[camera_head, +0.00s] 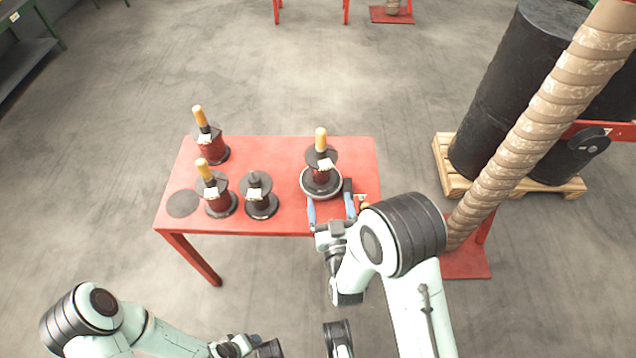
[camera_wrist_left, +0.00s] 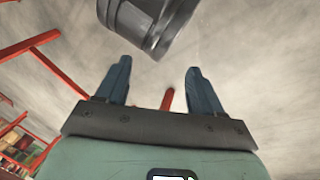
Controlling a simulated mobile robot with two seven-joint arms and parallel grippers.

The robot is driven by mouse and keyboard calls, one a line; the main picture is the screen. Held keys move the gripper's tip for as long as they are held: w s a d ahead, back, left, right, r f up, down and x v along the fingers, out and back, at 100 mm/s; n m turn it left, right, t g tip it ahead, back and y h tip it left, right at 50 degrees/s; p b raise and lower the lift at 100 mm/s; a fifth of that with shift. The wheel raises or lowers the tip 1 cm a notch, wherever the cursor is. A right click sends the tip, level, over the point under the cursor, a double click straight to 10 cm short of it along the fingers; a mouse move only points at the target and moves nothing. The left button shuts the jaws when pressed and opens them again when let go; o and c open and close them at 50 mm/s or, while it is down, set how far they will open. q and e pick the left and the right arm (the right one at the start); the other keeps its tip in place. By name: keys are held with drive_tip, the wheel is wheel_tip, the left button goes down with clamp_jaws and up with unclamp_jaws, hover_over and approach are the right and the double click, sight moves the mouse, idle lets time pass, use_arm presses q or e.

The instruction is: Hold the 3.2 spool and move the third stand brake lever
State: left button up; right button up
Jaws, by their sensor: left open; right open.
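The right spool stands on a round grey-rimmed stand (camera_head: 306,188). A small black block (camera_head: 347,187) sits beside it; I cannot tell whether it is the brake lever. My right gripper (camera_head: 331,208) is open, its blue fingers at the stand's near side. My left gripper (camera_wrist_left: 159,85) is open and empty, low and away from the table.
A black spindle stand (camera_head: 260,196) without a yellow top stands mid-table, and a dark disc (camera_head: 183,203) lies at the left. A black drum (camera_head: 510,85) on a pallet (camera_head: 450,180) and a wrapped slanting column (camera_head: 520,135) stand right.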

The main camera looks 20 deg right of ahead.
sight(322, 167)
use_arm(q)
drive_tip(key=shift+w+a+f+t+b, duration=0.15)
drive_tip(key=shift+w+a+f+b, duration=0.15)
drive_tip(key=shift+w+f+b, duration=0.15)
drive_tip(key=shift+w+a+f+t+b, duration=0.15)
drive_tip(key=shift+w+a+f+b, duration=0.15)
drive_tip(key=shift+w, duration=0.2)
use_arm(e)
drive_tip(key=w, duration=0.4)
drive_tip(key=w+d, duration=0.1)
drive_tip(key=w, duration=0.7)
drive_tip(key=shift+w+d, duration=0.1)
drive_tip(key=shift+d, duration=0.05)
